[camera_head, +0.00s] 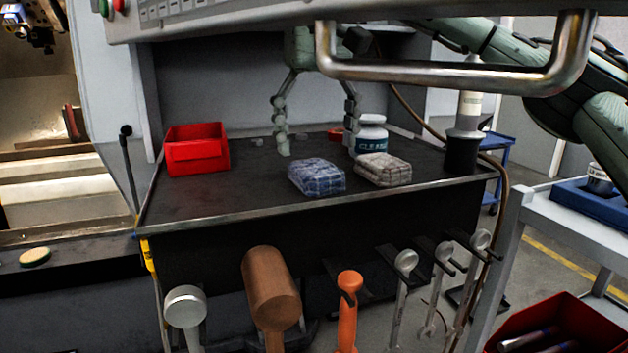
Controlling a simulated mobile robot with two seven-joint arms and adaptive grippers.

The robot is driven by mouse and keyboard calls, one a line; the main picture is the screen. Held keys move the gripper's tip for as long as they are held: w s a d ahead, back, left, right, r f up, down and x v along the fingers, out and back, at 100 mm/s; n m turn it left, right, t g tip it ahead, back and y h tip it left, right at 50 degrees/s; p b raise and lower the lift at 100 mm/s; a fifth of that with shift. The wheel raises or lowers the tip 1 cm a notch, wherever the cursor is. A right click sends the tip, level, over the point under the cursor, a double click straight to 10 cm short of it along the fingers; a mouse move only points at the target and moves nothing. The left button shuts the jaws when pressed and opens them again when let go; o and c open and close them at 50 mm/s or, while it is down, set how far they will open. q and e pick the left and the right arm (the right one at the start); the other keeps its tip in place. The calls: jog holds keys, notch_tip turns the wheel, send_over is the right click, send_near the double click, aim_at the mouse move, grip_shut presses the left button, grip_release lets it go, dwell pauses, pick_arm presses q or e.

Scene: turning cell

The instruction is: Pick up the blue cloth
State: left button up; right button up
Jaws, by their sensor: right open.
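The blue cloth (316,177) is a folded, checked pad lying on the dark shelf top (235,195), near its front edge. A similar folded grey-beige cloth (383,169) lies just to its right. My right gripper (318,145) hangs over the shelf behind the blue cloth, fingers pointing down and spread wide. Nothing is between its fingers. One finger is at the left behind the cloth, the other is near the white bottle. The metal handle bar hides part of the wrist. My left gripper does not show.
A red bin (196,149) stands at the shelf's left. A white bottle (370,136) stands close behind the cloths, and a grey-white spray bottle (467,115) at the right end. A thick metal handle (450,75) crosses the top. Mallets and wrenches hang along the front.

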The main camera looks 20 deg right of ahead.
aim_at(317, 166)
notch_tip(317, 166, down, 4)
jog(key=shift+a+f+b, duration=0.1)
jog(key=shift+b, duration=0.25)
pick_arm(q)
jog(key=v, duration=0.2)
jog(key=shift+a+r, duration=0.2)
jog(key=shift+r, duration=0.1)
pick_arm(e)
jog(key=shift+c, duration=0.6)
